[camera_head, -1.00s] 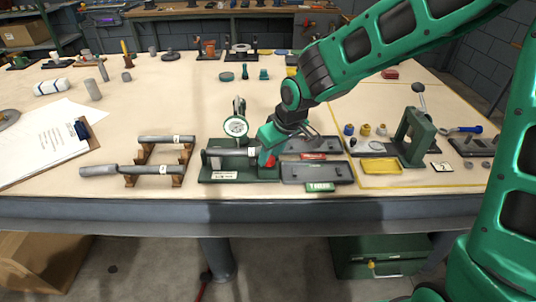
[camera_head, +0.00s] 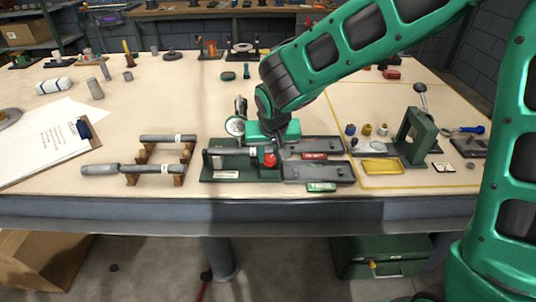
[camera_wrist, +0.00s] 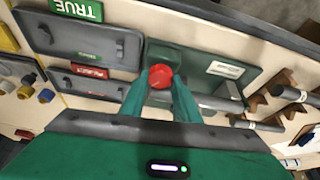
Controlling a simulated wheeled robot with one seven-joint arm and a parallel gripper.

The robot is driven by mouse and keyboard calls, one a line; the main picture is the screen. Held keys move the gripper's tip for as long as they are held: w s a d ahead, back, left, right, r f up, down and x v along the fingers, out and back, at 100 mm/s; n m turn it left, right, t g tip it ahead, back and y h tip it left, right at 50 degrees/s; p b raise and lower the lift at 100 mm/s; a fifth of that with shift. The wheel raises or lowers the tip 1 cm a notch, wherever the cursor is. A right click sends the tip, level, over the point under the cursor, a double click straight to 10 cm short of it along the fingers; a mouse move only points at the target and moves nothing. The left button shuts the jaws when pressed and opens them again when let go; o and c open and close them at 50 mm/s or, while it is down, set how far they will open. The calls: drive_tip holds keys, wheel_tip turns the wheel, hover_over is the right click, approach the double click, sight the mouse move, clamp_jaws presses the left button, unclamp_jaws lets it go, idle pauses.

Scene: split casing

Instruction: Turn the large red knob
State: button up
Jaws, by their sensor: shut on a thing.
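The large red knob (camera_head: 269,159) is at the right end of a dark green fixture (camera_head: 228,176) near the table's front edge. In the wrist view the knob (camera_wrist: 161,76) is between the tips of my two green fingers. My gripper (camera_wrist: 160,90) is shut on the knob, one finger on each side. In the head view my gripper (camera_head: 271,150) reaches down to it from above. The knob's turn angle cannot be told. A round dial gauge (camera_head: 235,126) stands behind the fixture, partly hidden by my gripper.
Two grey trays lie right of the fixture, with a red label (camera_head: 314,156) and a green TRUE label (camera_head: 321,187). Grey shafts rest on wooden cradles (camera_head: 154,181) at left. A yellow tray (camera_head: 382,166) and a green upright frame (camera_head: 415,138) stand farther right.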

idle(0.4)
drive_tip(key=o, duration=1)
drive_tip(key=shift+o, duration=0.2)
drive_tip(key=v, duration=1)
drive_tip(key=shift+s+r, duration=0.2)
drive_tip(key=shift+r, duration=0.15)
